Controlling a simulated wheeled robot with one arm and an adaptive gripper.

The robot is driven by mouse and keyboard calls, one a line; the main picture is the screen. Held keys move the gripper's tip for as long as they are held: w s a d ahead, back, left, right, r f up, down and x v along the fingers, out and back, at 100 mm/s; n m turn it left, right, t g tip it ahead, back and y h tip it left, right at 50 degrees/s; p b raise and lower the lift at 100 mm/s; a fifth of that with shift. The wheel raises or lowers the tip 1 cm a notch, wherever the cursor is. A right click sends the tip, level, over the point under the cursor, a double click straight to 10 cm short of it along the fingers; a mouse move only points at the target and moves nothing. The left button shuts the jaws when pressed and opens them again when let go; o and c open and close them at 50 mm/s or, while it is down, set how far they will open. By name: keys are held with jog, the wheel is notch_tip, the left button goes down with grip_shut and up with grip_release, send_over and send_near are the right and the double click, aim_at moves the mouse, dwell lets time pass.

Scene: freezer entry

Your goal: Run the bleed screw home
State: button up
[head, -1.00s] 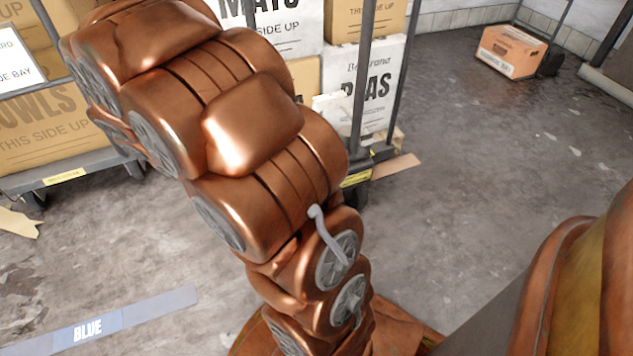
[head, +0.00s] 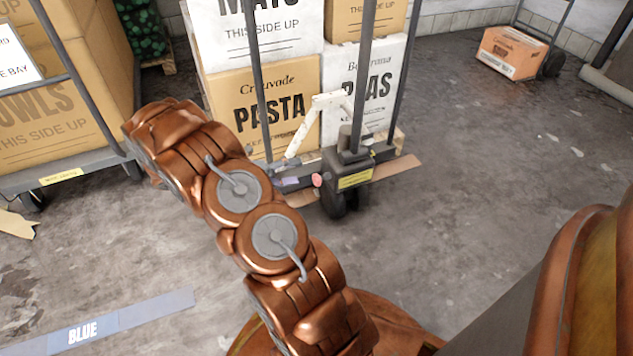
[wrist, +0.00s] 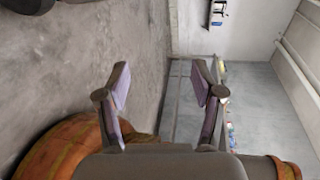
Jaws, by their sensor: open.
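My gripper (wrist: 160,68) shows in the wrist view with its two fingers apart and nothing between them. A pallet truck (head: 353,168) with a dark pump body and yellow label stands at the centre, loaded with boxes. A small reddish round part (head: 317,180) sits low at its left side. I cannot tell whether this is the bleed screw. My gripper is away from the truck.
A cart (head: 85,170) with cartons stands at the left. Stacked boxes, including a PASTA carton (head: 225,95), are behind the truck. A carton on a hand truck (head: 512,52) is at the far right. A blue floor strip (head: 130,318) lies front left. The right floor is open.

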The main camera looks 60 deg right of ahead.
aim_at(314, 181)
jog(key=w+d+f+n+h, duration=0.1)
jog(key=d+f+n, duration=0.1)
jog(key=f+n, duration=0.2)
jog(key=w+d+f+n+t+h+b, duration=0.1)
jog(key=d+f+n, duration=0.1)
jog(key=f+n, duration=0.2)
jog(key=w+d+f+n+t+h, duration=0.1)
jog(key=d+f+n+h, duration=0.1)
jog(key=f, duration=0.6)
jog(key=shift+w+d+n+b, duration=0.1)
jog(key=shift+d+n+b, duration=0.15)
jog(key=shift+n, duration=0.45)
jog(key=shift+w+d+n+b, duration=0.15)
jog(key=shift+d+n, duration=0.15)
jog(key=shift+n, duration=0.4)
jog(key=shift+b+x, duration=1.35)
jog(key=shift+x, duration=2.05)
jog(key=shift+r, duration=0.1)
jog(key=shift+c, duration=0.3)
jog(key=c, duration=1.1)
jog(key=shift+m+p, duration=0.35)
jog(key=shift+m, duration=0.05)
